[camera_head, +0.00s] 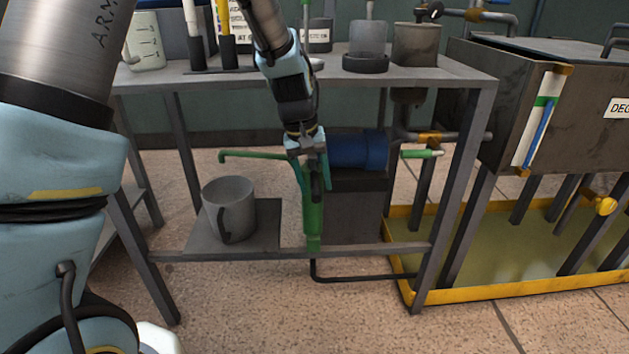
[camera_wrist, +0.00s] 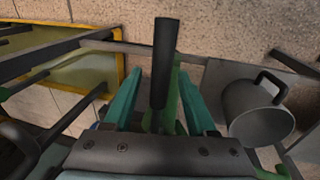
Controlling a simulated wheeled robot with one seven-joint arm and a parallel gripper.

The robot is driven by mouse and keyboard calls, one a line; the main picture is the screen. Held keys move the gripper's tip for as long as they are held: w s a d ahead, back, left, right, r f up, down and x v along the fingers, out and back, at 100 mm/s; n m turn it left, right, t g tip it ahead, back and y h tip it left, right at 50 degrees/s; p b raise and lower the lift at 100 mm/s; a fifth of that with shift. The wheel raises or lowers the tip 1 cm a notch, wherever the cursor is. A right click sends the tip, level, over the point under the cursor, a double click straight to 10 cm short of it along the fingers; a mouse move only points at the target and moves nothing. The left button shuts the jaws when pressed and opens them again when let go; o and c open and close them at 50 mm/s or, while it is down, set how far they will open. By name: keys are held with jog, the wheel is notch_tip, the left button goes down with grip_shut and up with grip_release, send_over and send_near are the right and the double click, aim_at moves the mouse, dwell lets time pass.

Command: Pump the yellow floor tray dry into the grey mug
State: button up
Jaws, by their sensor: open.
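The yellow floor tray (camera_head: 470,293) lies under the grey tank at the right, with murky yellow-green liquid in it; it also shows in the wrist view (camera_wrist: 98,108). The grey mug (camera_head: 228,207) stands upright on the lower shelf, its inside not clearly seen; the wrist view shows it at the right (camera_wrist: 256,112). A green hand pump (camera_head: 312,222) stands beside it, its thin spout (camera_head: 250,155) reaching left over the mug. My gripper (camera_head: 311,172) is at the pump's top, open. In the wrist view, a black handle (camera_wrist: 165,60) shows between the open teal fingers (camera_wrist: 158,98).
A blue motor (camera_head: 358,150) sits right behind the pump. A black pipe (camera_head: 365,278) runs from the pump toward the tray. The upper shelf (camera_head: 215,77) carries several vessels above.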

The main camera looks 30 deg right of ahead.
jog(key=shift+r, duration=0.1)
notch_tip(320, 180, up, 10)
jog(key=a+p, duration=0.2)
jog(key=shift+w+r, duration=0.2)
jog(key=shift+w, duration=0.1)
